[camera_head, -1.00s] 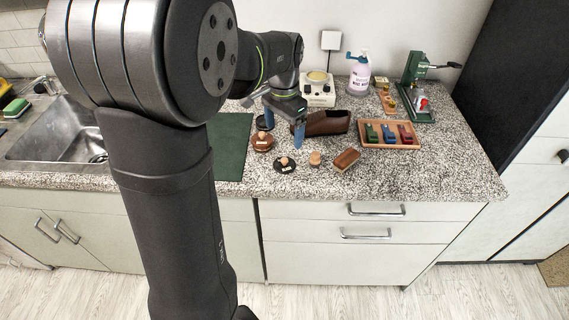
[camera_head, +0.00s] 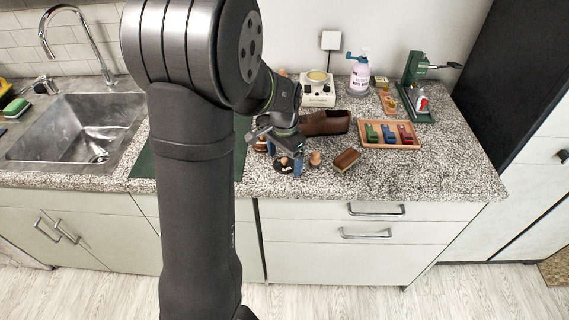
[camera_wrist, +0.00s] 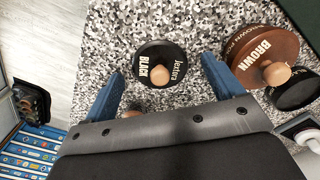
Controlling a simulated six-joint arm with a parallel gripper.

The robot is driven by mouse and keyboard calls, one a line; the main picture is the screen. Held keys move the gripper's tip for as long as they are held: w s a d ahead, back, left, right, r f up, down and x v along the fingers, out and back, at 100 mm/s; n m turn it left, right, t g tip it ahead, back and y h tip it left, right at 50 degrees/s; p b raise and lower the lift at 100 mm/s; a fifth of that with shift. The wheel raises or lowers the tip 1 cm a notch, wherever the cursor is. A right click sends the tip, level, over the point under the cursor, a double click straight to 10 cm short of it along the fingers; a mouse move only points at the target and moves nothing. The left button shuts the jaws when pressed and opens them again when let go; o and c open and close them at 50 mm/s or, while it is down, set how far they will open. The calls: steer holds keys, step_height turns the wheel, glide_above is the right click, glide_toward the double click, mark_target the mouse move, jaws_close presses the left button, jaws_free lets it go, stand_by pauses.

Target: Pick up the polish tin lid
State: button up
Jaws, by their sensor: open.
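A round black lid marked "BLACK" with a wooden knob (camera_wrist: 162,56) lies on the counter in the wrist view, between and just ahead of my blue fingertips. In the head view this black lid (camera_head: 281,169) is partly hidden by my gripper (camera_head: 284,160). My gripper (camera_wrist: 163,70) is open and empty, low over the counter. A brown lid marked "BROWN" with a wooden knob (camera_wrist: 247,62) lies right of my right finger in the wrist view.
A small wooden knob (camera_head: 315,158) and a brush (camera_head: 346,160) stand close to the right. Behind are a brown shoe (camera_head: 328,122) and a tray of coloured items (camera_head: 365,143). The counter's front right is clear.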

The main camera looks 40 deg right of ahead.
steer(key=shift+c, duration=0.5)
steer(key=c, duration=1)
